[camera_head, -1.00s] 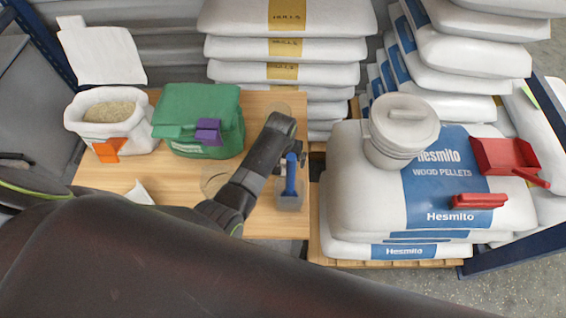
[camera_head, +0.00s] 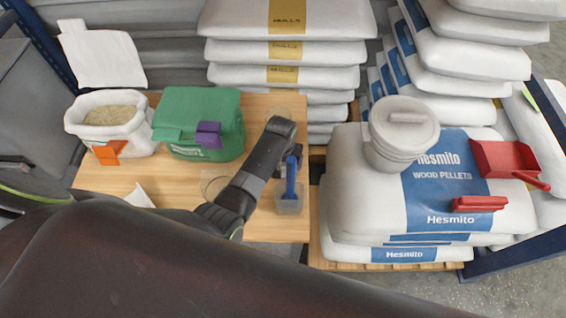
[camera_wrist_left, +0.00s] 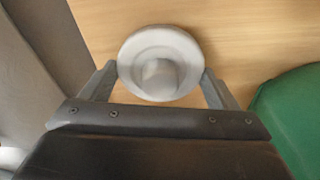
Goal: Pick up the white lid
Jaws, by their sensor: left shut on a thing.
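In the left wrist view, the white lid (camera_wrist_left: 160,62) is round with a knob in its middle. It sits between the two fingers of my left gripper (camera_wrist_left: 161,72), which are shut on it, above the wooden surface. It is slightly blurred. My arm hides the lid there.
A white bucket (camera_head: 392,155), a red dustpan (camera_head: 505,158) and a red brush (camera_head: 479,203) rest on the pellet bags. An open white bag (camera_head: 142,128) stands at left.

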